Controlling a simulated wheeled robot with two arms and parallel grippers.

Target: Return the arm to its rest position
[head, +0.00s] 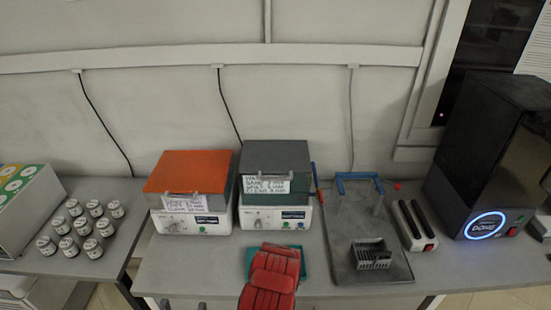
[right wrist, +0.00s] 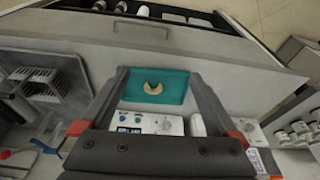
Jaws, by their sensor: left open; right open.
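My right arm (head: 270,278), with red covers, reaches in from the bottom middle of the head view over the bench. In the right wrist view my right gripper (right wrist: 157,74) is open, its two dark fingers spread apart on either side of a teal mat (right wrist: 175,78). A small tan ring-like piece (right wrist: 153,88) shows on the mat, between the fingers and not gripped. In the head view the arm hides most of the teal mat (head: 303,264). My left gripper (head: 183,304) shows only as two separate grey fingertips at the bottom edge, open and empty.
An orange-lidded box (head: 192,170) and a grey-lidded box (head: 275,155) stand behind the arm. A grey tray (head: 340,225) with a slotted rack (head: 373,256) lies to the right, then a black machine (head: 495,150). Several jars (head: 72,207) stand at left.

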